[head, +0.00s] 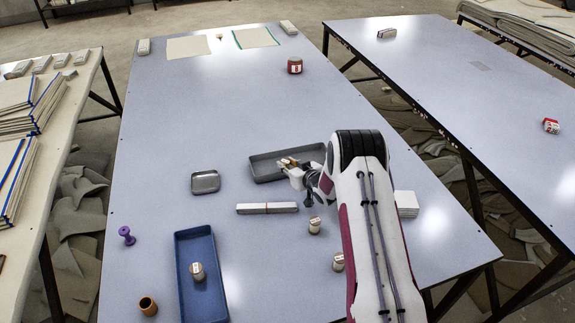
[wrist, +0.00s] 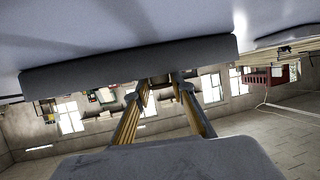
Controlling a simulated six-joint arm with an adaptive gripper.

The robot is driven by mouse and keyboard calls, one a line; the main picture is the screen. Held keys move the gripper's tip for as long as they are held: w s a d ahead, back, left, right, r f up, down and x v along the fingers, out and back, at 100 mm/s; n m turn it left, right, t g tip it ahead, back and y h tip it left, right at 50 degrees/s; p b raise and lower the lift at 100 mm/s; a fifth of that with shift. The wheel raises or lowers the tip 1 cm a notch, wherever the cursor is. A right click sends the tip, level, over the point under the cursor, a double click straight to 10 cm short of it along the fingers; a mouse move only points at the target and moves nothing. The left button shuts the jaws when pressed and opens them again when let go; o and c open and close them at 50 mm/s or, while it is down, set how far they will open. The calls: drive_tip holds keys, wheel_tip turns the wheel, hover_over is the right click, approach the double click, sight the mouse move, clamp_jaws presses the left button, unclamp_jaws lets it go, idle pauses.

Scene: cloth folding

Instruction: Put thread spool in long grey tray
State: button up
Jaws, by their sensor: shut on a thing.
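The long grey tray (head: 262,177) lies on the middle table, its grey wall also across the top of the wrist view (wrist: 80,75). My gripper (head: 287,163) is over this tray, with its gold fingers at the tray's right part. In the wrist view my gripper (wrist: 161,88) has its fingertips closed about a small dark thing (wrist: 160,79) by the tray wall. That thing is mostly hidden, and I cannot tell whether it is a thread spool or touches the tray. A purple spool-shaped thing (head: 126,235) stands on the table at left.
A blue tray (head: 186,300) holds a pale labelled cylinder (head: 198,270). Similar cylinders (head: 315,225) (head: 338,262) stand near my arm. A brown cylinder (head: 148,306), a metal tin (head: 205,182) and a long bar (head: 267,208) lie around. The table's far middle is largely clear.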

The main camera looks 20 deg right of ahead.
sight(288, 165)
drive_tip(key=shift+f, duration=0.15)
drive_tip(key=o, duration=1)
drive_tip(key=shift+c, duration=0.2)
drive_tip(key=shift+r, duration=0.2)
drive_tip(key=shift+v, duration=2.15)
wheel_tip(288, 165, up, 7)
drive_tip(key=shift+s, duration=0.3)
drive_tip(key=shift+r, duration=0.2)
